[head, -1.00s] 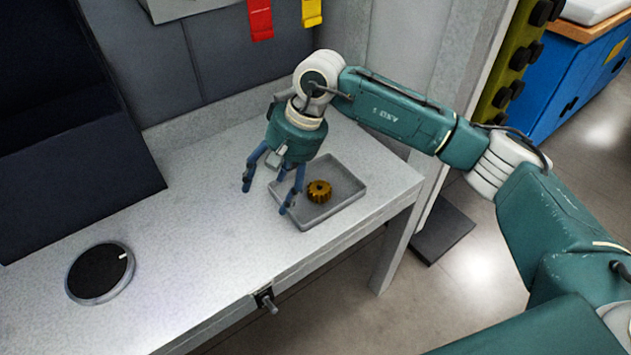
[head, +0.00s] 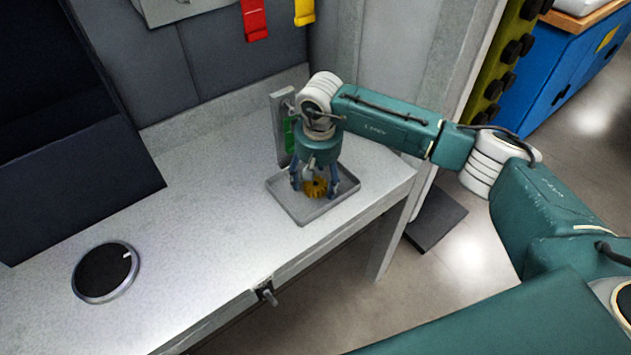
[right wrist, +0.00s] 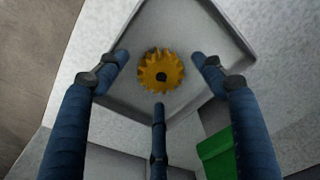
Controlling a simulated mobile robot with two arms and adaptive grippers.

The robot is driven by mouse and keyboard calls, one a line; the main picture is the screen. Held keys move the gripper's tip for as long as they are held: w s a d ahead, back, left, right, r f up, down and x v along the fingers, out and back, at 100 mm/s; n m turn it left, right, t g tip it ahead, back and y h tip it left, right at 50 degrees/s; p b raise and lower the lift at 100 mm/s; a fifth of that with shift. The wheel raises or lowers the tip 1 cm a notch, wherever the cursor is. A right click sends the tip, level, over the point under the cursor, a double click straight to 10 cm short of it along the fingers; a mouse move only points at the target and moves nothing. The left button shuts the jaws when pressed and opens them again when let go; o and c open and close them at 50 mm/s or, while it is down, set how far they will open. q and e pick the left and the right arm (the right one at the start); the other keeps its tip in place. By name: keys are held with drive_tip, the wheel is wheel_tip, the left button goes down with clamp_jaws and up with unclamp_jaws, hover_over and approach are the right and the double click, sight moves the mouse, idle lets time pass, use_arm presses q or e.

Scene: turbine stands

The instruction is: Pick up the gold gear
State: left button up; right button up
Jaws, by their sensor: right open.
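The gold gear (head: 315,187) lies in a shallow grey tray (head: 307,215) on the light stone-look table. In the right wrist view the right gripper (right wrist: 162,75) is open, and no finger clearly touches the gear. My left gripper is in no view.
A round black disc (head: 105,272) with a silver rim sits at the table's left. An upright grey piece with a green part (head: 289,135) stands just behind my right gripper. A dark panel (head: 70,130) rises at the back left. The table's middle (head: 200,215) is clear.

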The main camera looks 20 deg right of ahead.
sight(316, 184)
drive_tip(key=shift+w+f, duration=0.2)
drive_tip(key=shift+f, duration=0.6)
drive_tip(key=shift+r, duration=0.1)
clamp_jaws()
drive_tip(key=shift+w+r, duration=0.1)
drive_tip(key=shift+r, duration=0.45)
wheel_tip(316, 184, up, 19)
drive_tip(key=b, duration=0.4)
drive_tip(key=shift+b, duration=0.3)
